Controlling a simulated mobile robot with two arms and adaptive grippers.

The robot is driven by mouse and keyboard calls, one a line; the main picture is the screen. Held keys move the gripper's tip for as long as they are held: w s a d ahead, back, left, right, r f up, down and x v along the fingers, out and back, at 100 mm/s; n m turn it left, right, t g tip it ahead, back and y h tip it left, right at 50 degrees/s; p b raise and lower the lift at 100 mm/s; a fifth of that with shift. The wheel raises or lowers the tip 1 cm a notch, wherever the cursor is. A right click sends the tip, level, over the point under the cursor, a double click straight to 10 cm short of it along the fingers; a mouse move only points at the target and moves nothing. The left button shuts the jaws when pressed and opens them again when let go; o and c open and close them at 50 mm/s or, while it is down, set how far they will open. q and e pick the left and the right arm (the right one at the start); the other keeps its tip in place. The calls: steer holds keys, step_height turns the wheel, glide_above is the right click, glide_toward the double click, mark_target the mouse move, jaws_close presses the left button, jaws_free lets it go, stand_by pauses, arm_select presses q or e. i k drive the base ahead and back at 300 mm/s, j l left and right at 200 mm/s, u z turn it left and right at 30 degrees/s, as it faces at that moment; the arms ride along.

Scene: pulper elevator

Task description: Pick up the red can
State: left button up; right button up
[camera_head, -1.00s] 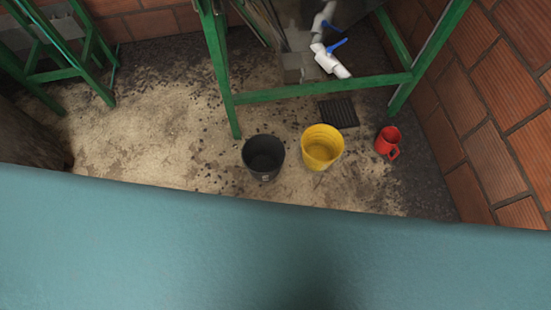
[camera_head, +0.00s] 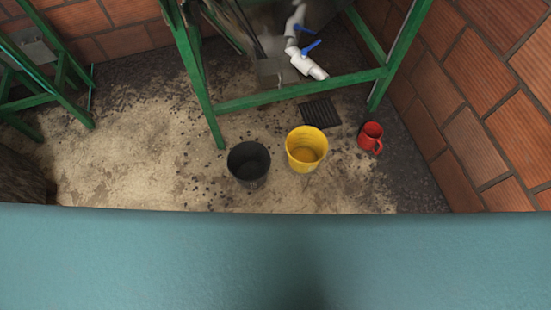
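The red can (camera_head: 369,136) stands upright on the dirty floor at the right. It is mug-like, with an open top and a handle on its lower right side. It is right of the yellow bucket and near the brick wall. Neither of my grippers is in view. A broad teal surface fills the lower part of the head view and hides what lies below it.
A yellow bucket (camera_head: 306,150) and a black bucket (camera_head: 248,163) stand left of the can. A floor grate (camera_head: 320,113) lies behind the yellow bucket. A green metal frame (camera_head: 300,91) with white pipes (camera_head: 308,65) stands behind. A brick wall (camera_head: 480,145) closes the right side.

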mark_target(370, 134)
steer(key=z, duration=1)
